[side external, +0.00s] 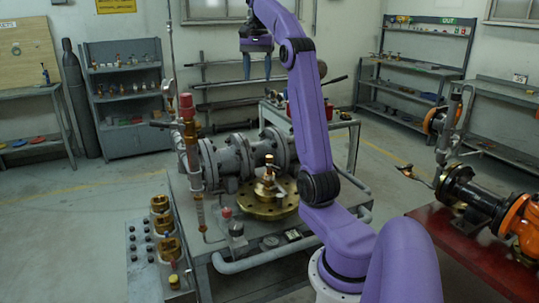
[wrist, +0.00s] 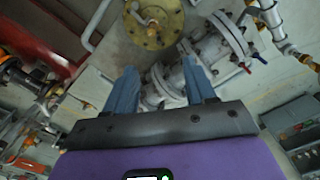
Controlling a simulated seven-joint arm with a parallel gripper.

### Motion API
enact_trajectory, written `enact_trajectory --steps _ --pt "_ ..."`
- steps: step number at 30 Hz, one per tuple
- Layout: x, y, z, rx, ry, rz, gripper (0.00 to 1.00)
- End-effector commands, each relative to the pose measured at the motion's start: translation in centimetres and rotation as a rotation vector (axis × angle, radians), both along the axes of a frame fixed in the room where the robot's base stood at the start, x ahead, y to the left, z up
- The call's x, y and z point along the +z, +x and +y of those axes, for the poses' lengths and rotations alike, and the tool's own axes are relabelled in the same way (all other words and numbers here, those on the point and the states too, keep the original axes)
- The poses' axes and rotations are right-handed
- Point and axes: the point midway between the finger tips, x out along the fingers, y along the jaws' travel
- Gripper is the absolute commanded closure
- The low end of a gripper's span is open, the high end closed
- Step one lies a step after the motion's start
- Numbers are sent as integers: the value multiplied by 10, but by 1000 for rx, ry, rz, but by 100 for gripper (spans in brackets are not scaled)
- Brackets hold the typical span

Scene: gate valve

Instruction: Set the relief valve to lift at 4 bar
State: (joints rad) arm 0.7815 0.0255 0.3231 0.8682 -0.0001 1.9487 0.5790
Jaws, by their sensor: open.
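My gripper (side external: 257,70) is raised high above the work table, fingers down, open and empty. Its two blue fingers stand apart in the wrist view (wrist: 158,66). Below it, a brass valve fitting (side external: 267,184) stands upright on a round brass flange (side external: 284,208). The flange also shows at the top of the wrist view (wrist: 166,34). A vertical pipe column with a red cap (side external: 187,104) stands to the left, with a small gauge (side external: 168,87) near its top. I cannot tell for sure which fitting is the relief valve, and no pressure reading is legible.
Grey flanged pipework (side external: 232,158) lies behind the brass flange. A panel (side external: 146,248) with several brass fittings stands front left. A red bench (side external: 455,250) with an orange and black valve assembly (side external: 470,193) is at right. Air around my gripper is clear.

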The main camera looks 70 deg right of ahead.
Motion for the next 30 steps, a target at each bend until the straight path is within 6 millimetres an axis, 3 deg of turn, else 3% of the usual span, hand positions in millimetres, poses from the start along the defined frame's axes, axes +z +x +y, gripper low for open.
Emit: enact_trajectory --steps 6,16,30 --pt "-6 -29 -41 -160 2 2 45" --pt "-36 -25 -36 -143 4 4 45" --pt "-112 -25 -36 -140 2 2 45"
